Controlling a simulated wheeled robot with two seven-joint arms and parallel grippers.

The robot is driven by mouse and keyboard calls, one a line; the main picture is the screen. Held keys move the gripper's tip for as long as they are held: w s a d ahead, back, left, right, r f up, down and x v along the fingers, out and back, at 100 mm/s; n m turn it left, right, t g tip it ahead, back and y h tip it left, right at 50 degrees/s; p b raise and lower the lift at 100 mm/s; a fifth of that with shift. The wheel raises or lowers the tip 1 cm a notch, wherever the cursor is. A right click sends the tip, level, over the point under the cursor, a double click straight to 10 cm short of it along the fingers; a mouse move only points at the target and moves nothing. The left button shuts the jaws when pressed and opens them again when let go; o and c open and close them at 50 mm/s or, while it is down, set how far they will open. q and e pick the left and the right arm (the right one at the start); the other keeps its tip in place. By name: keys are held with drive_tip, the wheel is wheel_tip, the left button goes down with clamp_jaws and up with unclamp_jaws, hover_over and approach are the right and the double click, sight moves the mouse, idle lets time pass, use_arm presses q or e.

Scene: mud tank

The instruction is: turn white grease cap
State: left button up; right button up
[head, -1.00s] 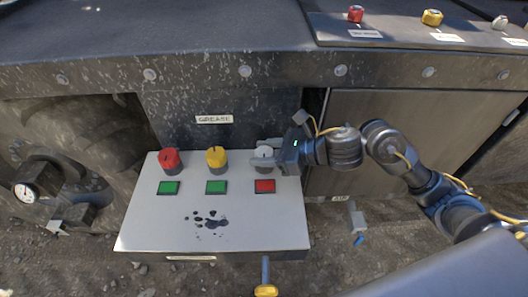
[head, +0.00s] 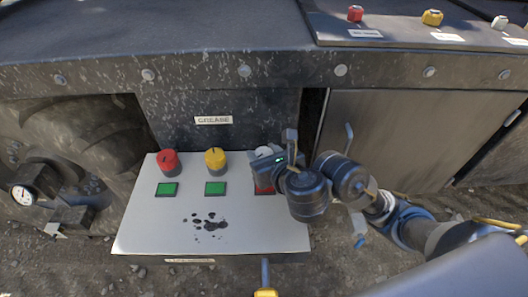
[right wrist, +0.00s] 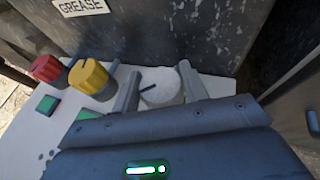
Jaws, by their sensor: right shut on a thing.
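The white grease cap (head: 263,151) stands at the right end of a row on the pale grease panel (head: 145,235). My right gripper (right wrist: 160,84) is shut on it, one finger on each side of the cap in the right wrist view (right wrist: 162,92). A dark line marks the cap's top. In the head view my gripper and wrist hide most of the cap. The red indicator (head: 262,190) in front of it is mostly covered by my gripper. My left gripper is not in view.
A red cap (head: 169,163) and a yellow cap (head: 215,161) stand to the left, with green indicators (head: 167,189) before them. A grease label (head: 213,120) is on the dark wall behind. More caps sit on the upper ledge at the right.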

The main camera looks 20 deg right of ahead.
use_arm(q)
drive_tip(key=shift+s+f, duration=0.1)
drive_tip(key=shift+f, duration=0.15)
use_arm(e)
drive_tip(key=shift+m+h, duration=1)
drive_tip(key=shift+h, duration=0.2)
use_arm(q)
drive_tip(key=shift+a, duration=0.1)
use_arm(e)
drive_tip(key=o, duration=1)
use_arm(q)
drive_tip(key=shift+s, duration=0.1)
